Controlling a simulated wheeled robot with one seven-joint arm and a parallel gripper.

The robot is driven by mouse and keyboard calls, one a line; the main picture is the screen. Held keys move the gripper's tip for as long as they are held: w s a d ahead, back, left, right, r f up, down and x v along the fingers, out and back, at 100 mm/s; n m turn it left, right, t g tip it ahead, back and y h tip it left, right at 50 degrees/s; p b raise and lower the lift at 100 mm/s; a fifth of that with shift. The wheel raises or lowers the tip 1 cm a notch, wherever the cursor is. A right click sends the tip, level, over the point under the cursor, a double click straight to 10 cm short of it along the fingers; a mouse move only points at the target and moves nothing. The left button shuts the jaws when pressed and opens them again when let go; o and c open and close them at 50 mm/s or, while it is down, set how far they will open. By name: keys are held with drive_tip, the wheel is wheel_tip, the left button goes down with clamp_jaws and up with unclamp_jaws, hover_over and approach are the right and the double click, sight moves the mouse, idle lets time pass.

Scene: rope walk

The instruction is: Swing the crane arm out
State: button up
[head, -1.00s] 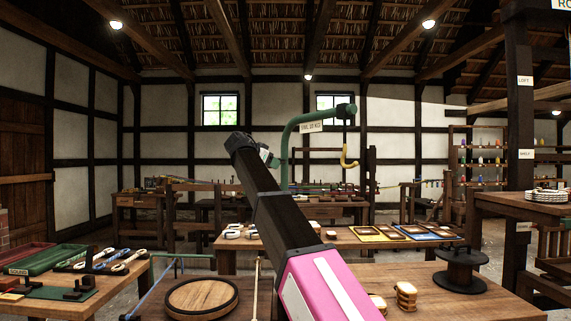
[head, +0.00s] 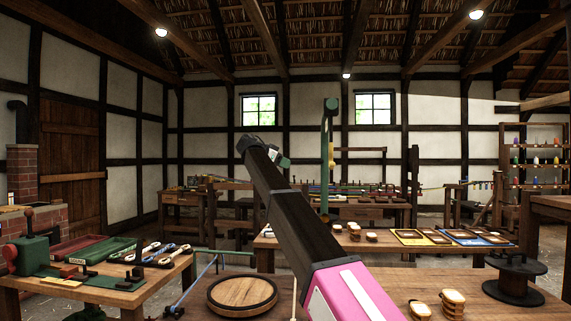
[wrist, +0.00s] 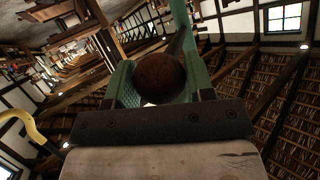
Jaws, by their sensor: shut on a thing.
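The green crane arm (head: 331,104) stands past my arm in the head view. It points nearly along my line of sight, so it looks short, with its round end on top. A yellow hook (head: 331,155) hangs below that end; it also shows at the left edge of the wrist view (wrist: 34,128). The green post (head: 325,195) is partly hidden behind the hook and bench. My gripper (head: 281,159) is small in the head view, left of the crane. In the wrist view, its green fingers are shut on a round brown knob (wrist: 160,76) with a dark rod behind it.
A bench with a round wooden board (head: 242,295) and a dark spool (head: 515,280) lies below my arm. A middle table (head: 380,245) carries trays and small parts. A left bench (head: 130,295) holds tools and trays. Some floor shows between the benches.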

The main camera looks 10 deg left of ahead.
drive_tip(key=shift+w+a, duration=0.1)
drive_tip(key=o, duration=1.3)
drive_tip(key=shift+c, duration=0.2)
drive_tip(key=v, duration=1)
drive_tip(key=shift+s+a+r, duration=0.25)
drive_tip(key=shift+s, duration=0.1)
